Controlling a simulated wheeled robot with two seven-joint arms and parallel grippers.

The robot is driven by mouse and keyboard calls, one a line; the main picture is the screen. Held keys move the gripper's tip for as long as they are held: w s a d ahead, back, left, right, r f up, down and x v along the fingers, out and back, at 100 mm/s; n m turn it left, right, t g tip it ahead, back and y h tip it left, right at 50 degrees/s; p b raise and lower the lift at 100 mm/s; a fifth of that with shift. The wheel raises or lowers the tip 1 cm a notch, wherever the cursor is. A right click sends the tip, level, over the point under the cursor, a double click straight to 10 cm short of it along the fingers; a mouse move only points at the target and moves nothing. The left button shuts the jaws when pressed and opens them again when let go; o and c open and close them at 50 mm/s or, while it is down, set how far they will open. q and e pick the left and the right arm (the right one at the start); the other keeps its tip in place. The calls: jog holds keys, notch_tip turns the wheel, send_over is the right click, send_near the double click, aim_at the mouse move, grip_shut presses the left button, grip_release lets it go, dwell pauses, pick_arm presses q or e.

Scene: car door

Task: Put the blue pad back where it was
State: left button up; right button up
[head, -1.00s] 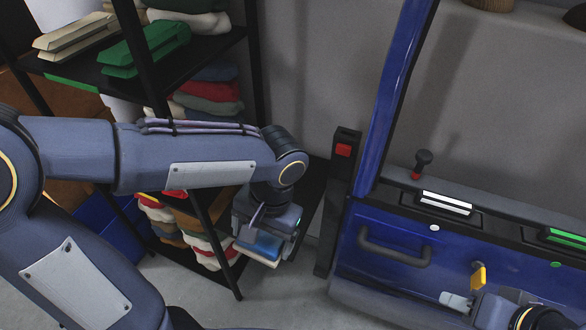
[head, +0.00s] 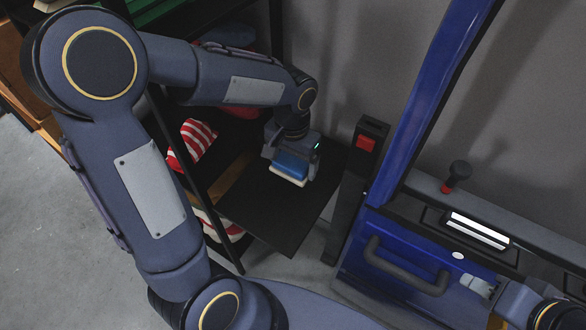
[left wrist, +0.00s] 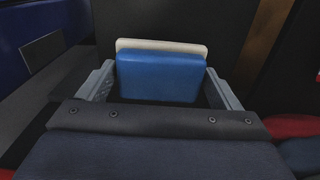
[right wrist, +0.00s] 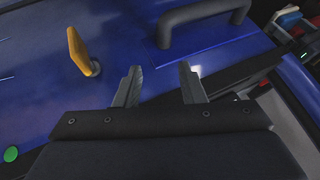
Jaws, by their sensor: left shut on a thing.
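The blue pad (head: 291,167), with a cream layer along one face, is between the fingers of my left gripper (head: 288,163). In the left wrist view the pad (left wrist: 158,77) sits between both fingers, which close on its sides. It is over the back part of a black shelf board (head: 290,222); I cannot tell whether it touches the board. My right gripper (right wrist: 160,70) is open and empty in front of the blue car door (head: 400,265), near its dark handle (right wrist: 205,18) and a yellow knob (right wrist: 80,50).
Red-and-white striped cloths (head: 192,143) lie on the shelf left of the board. A black post with a red block (head: 366,143) stands between shelf and door. A thin black upright (head: 190,185) rises at the shelf's front. The board's front part is bare.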

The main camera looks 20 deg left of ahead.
aim_at(293, 160)
pick_arm(q)
jog(key=w+f, duration=0.1)
jog(key=w+a+f, duration=0.1)
jog(key=f, duration=0.1)
jog(key=shift+b, duration=0.3)
jog(key=shift+w+f+b, duration=0.15)
jog(key=shift+f+b, duration=0.1)
jog(key=shift+f, duration=0.6)
jog(key=shift+w+f+b, duration=0.1)
jog(key=shift+f+b, duration=0.1)
jog(key=shift+f, duration=0.6)
jog(key=shift+f, duration=0.1)
jog(key=o, duration=0.7)
